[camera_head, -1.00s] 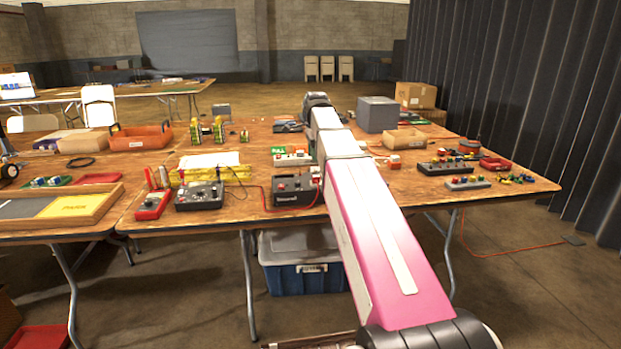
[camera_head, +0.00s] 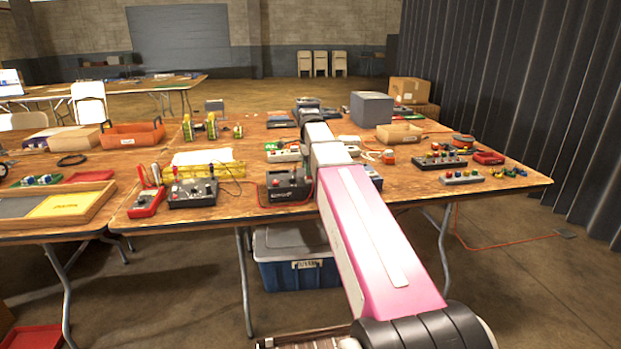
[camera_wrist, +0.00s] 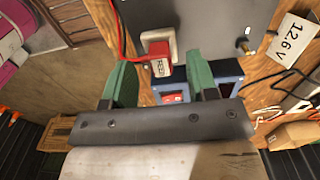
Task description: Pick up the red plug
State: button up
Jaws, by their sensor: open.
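In the wrist view the red plug (camera_wrist: 159,60), with white lettering on it, sits against a pale block on a dark panel (camera_wrist: 185,15). A red wire runs from its left side. My gripper (camera_wrist: 160,68) is open, with one green finger to the left of the plug and one to the right. Gaps show between the plug and both fingers, and the plug appears at about fingertip level. I cannot tell the exact depth. In the head view my arm hides the gripper and the plug.
A white "12.6 V" card (camera_wrist: 296,42) and blue-sided boxes show in the wrist view. In the head view a black charger box (camera_head: 288,187) stands left of my arm. A grey box (camera_head: 371,109) and an orange tray (camera_head: 132,134) stand farther back.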

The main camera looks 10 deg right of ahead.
notch_tip(320, 180, down, 2)
jog(key=shift+f, duration=0.25)
grip_shut()
jog(key=shift+r, duration=0.15)
